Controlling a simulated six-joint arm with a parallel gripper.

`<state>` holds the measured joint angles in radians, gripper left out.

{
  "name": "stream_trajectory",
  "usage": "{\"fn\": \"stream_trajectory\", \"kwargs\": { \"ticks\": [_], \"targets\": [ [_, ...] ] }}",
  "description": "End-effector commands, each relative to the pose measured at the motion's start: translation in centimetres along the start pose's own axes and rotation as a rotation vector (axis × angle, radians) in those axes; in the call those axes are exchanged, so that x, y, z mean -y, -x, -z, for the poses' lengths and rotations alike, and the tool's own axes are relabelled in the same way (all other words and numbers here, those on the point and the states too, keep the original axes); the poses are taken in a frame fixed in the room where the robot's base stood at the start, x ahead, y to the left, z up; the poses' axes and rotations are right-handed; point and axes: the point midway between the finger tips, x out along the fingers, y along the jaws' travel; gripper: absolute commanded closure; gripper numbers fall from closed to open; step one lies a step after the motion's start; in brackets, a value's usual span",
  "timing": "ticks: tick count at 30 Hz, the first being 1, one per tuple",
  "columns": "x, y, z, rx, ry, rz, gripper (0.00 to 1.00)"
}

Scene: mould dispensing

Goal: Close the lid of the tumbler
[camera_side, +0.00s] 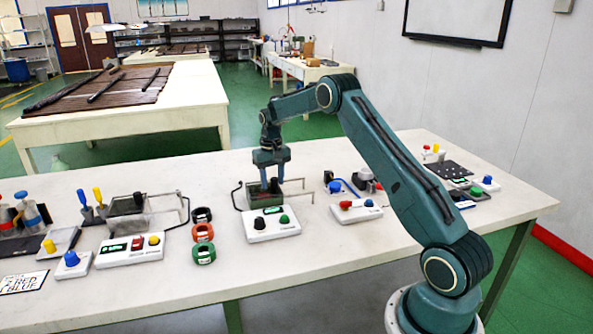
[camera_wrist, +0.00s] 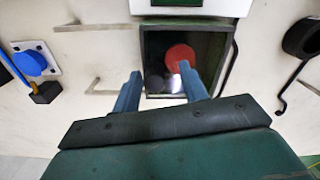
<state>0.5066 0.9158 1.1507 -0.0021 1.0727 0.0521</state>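I cannot make out a separate lid. My gripper (camera_side: 272,180) points down just above the box. In the wrist view, the two blue fingers of my gripper (camera_wrist: 160,70) are apart, over the box's near and left edges, with nothing clearly held between them.
Thin metal brackets (camera_side: 300,190) stand right of the box. Coloured rings (camera_side: 203,233) and another control box (camera_side: 130,250) lie to the left. The table's front is mostly clear.

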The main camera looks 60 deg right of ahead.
Motion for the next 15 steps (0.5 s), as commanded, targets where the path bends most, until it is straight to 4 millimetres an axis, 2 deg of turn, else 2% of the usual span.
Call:
{"fn": "stream_trajectory", "kwargs": {
  "ticks": [8, 15],
  "targets": [
    [-0.1, 0.6, 0.0, 0.001, -0.003, -0.001, 0.57],
    [-0.1, 3.0, 0.0, -0.002, -0.003, -0.001, 0.57]
  ]
}}
